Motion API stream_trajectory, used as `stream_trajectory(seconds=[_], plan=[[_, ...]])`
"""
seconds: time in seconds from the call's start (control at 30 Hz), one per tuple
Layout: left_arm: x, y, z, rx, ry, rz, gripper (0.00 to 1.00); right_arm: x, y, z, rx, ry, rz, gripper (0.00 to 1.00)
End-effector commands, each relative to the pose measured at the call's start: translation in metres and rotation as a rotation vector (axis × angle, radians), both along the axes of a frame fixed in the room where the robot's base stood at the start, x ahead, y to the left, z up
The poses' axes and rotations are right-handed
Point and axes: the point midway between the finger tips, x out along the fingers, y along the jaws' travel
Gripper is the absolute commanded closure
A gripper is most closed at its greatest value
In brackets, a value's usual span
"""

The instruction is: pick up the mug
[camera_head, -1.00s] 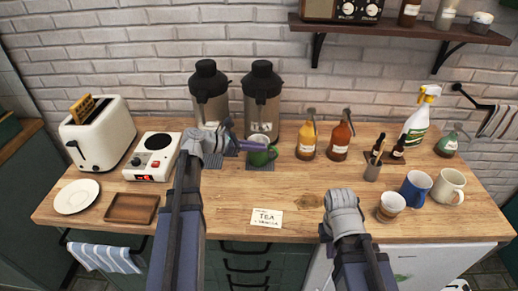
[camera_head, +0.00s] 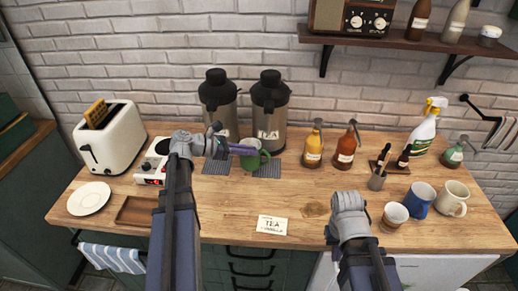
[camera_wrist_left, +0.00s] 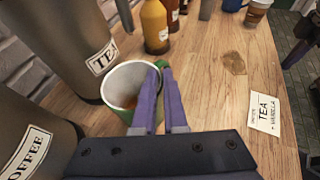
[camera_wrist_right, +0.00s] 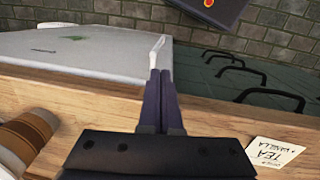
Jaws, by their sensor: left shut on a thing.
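A green mug (camera_head: 252,161) with a white inside is in front of the tea dispenser (camera_head: 269,110), at the left edge of the right-hand dark mat (camera_head: 269,170). My left gripper (camera_head: 238,150) is shut on its rim and wall. In the left wrist view the mug (camera_wrist_left: 118,80) is upright or nearly so, with something brownish inside. I cannot tell how far its base is above the counter. My right gripper (camera_wrist_right: 160,78) is shut and empty near the counter's front edge.
Orange (camera_head: 313,147) and red-brown (camera_head: 345,147) pump bottles stand right of the mug. A blue mug (camera_head: 419,199), a cream mug (camera_head: 452,199) and a paper cup (camera_head: 393,216) stand far right. The counter's middle, around the tea card (camera_head: 272,225), is mostly free.

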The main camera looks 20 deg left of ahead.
Motion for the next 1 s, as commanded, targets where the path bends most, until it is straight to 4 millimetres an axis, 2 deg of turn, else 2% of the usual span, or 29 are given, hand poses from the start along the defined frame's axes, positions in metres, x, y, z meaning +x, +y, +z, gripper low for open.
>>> stream_trajectory(seconds=[0.5,1.0], plan=[[-0.041,0.054,0.001,-0.001,-0.002,0.002,1.0,0.0,0.0,0.0,0.0,0.0,0.0,1.0],[-0.067,0.087,0.0,0.0,-0.002,0.001,1.0,0.0,0.0,0.0,0.0,0.0,0.0,1.0]])
